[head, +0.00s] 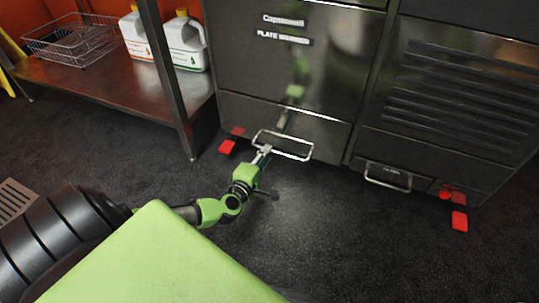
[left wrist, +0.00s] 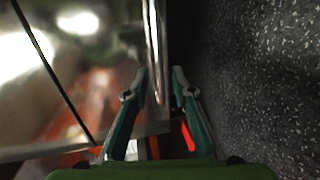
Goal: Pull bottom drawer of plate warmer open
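The plate warmer (head: 290,50) is a dark, shiny steel cabinet labelled "PLATE WARMER". Its bottom drawer (head: 325,130) is a low front panel that looks flush with the cabinet. A pale wire bar handle (head: 311,150) sticks out from it. My left gripper (head: 266,150) is at the left part of this handle, near the floor. In the left wrist view my left gripper (left wrist: 159,72) has its two fingers apart, with the handle bar (left wrist: 155,40) running between them. I cannot tell whether either finger touches the bar. My right gripper is out of view.
A second steel unit with louvres (head: 465,95) and a small lower handle (head: 388,178) stands on the right. Red feet (head: 227,147) show under the cabinets. A steel shelf (head: 110,92) at left holds a wire basket (head: 72,42) and white jugs (head: 185,45). Dark floor (head: 330,235) in front is clear.

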